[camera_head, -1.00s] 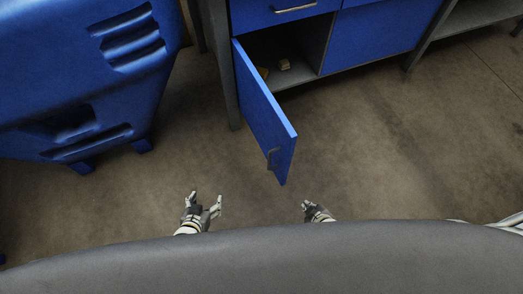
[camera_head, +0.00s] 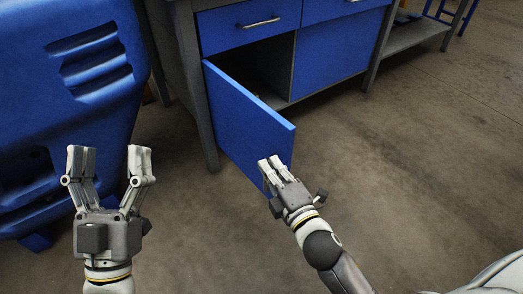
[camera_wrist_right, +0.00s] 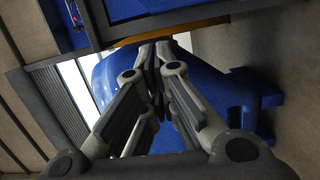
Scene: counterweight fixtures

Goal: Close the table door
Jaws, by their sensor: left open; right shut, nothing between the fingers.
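The blue table door (camera_head: 245,120) hangs open from the left side of the table's lower compartment, swung out toward me. The dark inside of the compartment shows behind it. My right gripper (camera_head: 269,164) is shut and empty, at the lower part of the door's free edge in the head view. I cannot tell whether it touches the door. In the right wrist view its fingers (camera_wrist_right: 156,52) are together. My left gripper (camera_head: 108,160) is open and empty, left of the door and apart from it. The door's handle is not visible.
The grey-framed table (camera_head: 186,75) has a blue drawer (camera_head: 248,24) above the open compartment and a closed blue panel (camera_head: 343,50) to the right. A large blue moulded bin (camera_head: 70,100) stands at the left. The floor (camera_head: 430,150) at the right is clear.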

